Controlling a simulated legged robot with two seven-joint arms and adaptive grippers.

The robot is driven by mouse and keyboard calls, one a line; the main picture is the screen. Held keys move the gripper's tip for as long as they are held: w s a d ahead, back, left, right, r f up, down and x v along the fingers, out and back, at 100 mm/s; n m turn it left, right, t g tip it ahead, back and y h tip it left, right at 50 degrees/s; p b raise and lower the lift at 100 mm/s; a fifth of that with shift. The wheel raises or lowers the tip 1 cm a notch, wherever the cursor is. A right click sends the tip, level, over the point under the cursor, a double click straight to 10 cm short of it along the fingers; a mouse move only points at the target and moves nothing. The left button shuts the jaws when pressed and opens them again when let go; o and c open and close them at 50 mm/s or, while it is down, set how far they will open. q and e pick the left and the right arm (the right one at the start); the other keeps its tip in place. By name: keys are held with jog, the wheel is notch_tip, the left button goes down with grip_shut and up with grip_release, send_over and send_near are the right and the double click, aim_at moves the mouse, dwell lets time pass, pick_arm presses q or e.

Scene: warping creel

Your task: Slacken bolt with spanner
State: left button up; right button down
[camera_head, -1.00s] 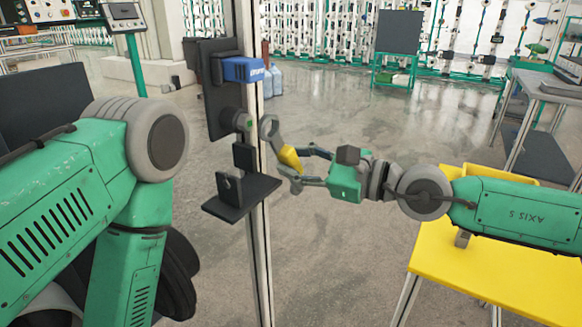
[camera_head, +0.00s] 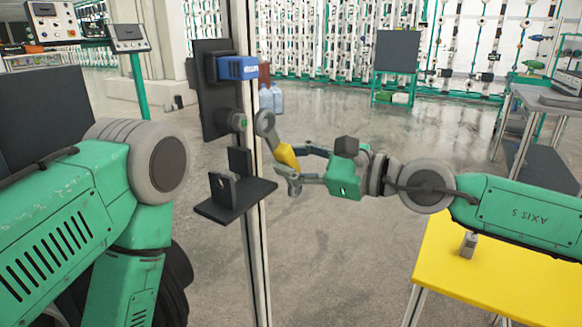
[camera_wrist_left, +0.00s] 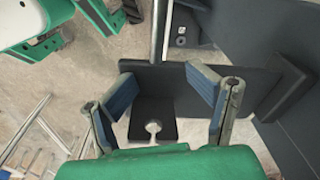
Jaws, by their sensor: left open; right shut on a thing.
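The spanner (camera_head: 286,156) has a grey head and a yellow grip. My right gripper (camera_head: 290,170) is shut on it, and the grey head points up and left. That head is just right of the round grey bolt fitting (camera_head: 238,122) on the dark upright plate (camera_head: 211,100); I cannot tell whether they touch. My left gripper (camera_wrist_left: 160,108) is open and empty in the left wrist view, its blue-padded fingers spread in front of the dark bracket (camera_wrist_left: 151,78). In the head view only the left arm shows, its gripper hidden.
A pale post (camera_head: 255,215) carries the plate, a blue device (camera_head: 237,67) and a dark shelf (camera_head: 236,202). A yellow table (camera_head: 490,275) at the lower right holds a small grey block (camera_head: 468,245). The floor between post and table is clear.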

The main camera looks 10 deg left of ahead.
pick_arm(q)
jog(key=shift+d+f+b, duration=0.3)
jog(key=shift+f+b, duration=0.05)
jog(key=shift+f, duration=0.4)
pick_arm(e)
jog(key=shift+a+f, duration=0.15)
jog(key=shift+a, duration=0.05)
pick_arm(q)
jog(key=shift+a+f+b, duration=0.15)
jog(key=shift+f+b, duration=0.35)
jog(key=shift+f, duration=0.1)
pick_arm(e)
jog(key=shift+w+a, duration=0.15)
jog(key=shift+a, duration=0.05)
pick_arm(q)
jog(key=shift+f+b, duration=0.2)
jog(key=shift+b, duration=0.1)
pick_arm(e)
jog(key=shift+d, duration=0.1)
